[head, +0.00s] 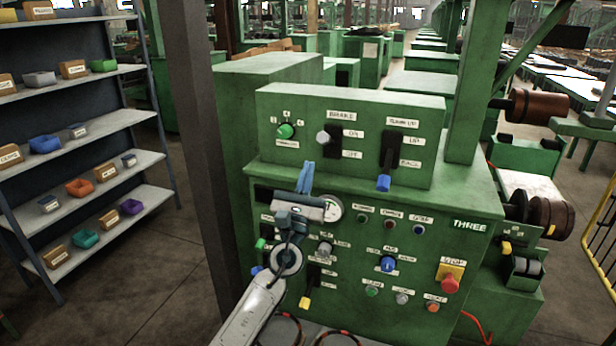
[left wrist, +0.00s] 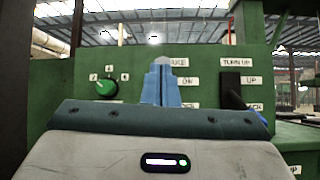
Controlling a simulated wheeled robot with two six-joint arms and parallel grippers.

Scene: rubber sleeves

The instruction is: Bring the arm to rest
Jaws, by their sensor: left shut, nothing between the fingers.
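My left gripper (head: 306,177) is in front of the green control panel (head: 262,125), with its blue fingers together and nothing between them. Its fingers point up toward the upper panel, between the green knob (head: 285,131) and the brakes lever (head: 323,138). In the left wrist view the shut fingers (left wrist: 161,82) stand before the panel and hide the brakes lever. The green knob (left wrist: 106,86) shows to their left. My right gripper is not in view.
A shelf (head: 100,125) with small bins and boxes stands at the left. A dark post (head: 190,130) rises beside the panel. The turn-up lever (head: 384,183) and red stop button (head: 449,284) are to the right. Rollers (head: 540,105) and a yellow rail (head: 600,225) are at far right.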

